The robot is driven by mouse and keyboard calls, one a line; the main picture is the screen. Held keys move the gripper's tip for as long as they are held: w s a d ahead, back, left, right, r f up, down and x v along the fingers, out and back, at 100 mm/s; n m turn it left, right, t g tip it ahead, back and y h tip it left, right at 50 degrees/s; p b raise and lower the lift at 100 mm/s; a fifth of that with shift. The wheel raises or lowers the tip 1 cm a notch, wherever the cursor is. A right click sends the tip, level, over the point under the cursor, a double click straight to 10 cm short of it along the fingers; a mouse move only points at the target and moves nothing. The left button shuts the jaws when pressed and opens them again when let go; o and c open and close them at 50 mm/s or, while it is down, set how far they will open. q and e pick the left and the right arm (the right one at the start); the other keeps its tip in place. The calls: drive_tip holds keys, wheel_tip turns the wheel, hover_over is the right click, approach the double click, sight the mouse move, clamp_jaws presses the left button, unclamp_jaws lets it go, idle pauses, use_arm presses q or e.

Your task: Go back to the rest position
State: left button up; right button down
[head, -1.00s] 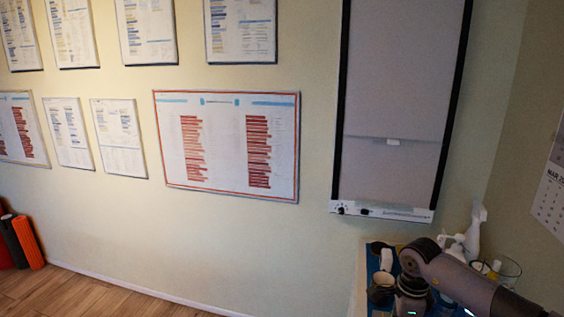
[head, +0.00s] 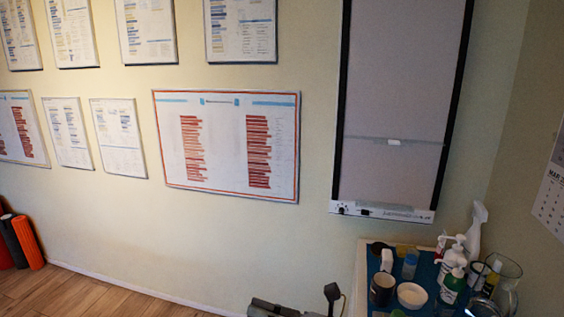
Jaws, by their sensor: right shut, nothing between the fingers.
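My right gripper (head: 332,293) shows only in part at the bottom edge of the head view, left of the small table. It is shut and empty, clear of the things on the table. Most of it and the arm behind it is cut off by the frame. My left gripper is not in view.
The small table (head: 361,285) at lower right has a blue mat crowded with a dark mug (head: 382,290), a white bowl (head: 411,296), a pump bottle (head: 452,286), a spray bottle (head: 475,230) and a glass jug (head: 507,285). A light panel (head: 400,110) hangs above.

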drive_tip(key=w+d+r+m+t+h, duration=0.15)
drive_tip(key=d+m+t+h, duration=0.35)
drive_tip(key=m, duration=0.5)
drive_tip(key=w+d+r+m+t+h, duration=0.1)
drive_tip(key=d+r+m+t+h, duration=0.1)
drive_tip(key=d+m+t, duration=0.45)
drive_tip(key=s+d+f+m+g+h, duration=0.45)
drive_tip(key=d+f+m+h, duration=0.65)
drive_tip(key=m, duration=0.5)
drive_tip(key=s+d+f+m+g+y, duration=0.1)
drive_tip(key=s+f+m+g, duration=0.5)
drive_tip(key=s, duration=0.6)
drive_tip(key=s+d+f+m+g, duration=0.15)
drive_tip(key=s+f+g, duration=0.25)
drive_tip(key=s+f, duration=0.6)
drive_tip(key=s+f+g, duration=0.1)
drive_tip(key=s+f, duration=0.1)
drive_tip(key=f, duration=1.1)
drive_tip(key=s+f+g, duration=0.1)
drive_tip(key=s+f, duration=0.1)
drive_tip(key=f, duration=1.1)
drive_tip(key=s+d+f, duration=0.2)
drive_tip(key=s+f, duration=1.2)
drive_tip(key=s, duration=0.2)
drive_tip(key=shift+d+n+g, duration=0.3)
drive_tip(key=shift+g, duration=0.1)
drive_tip(key=shift+s, duration=0.1)
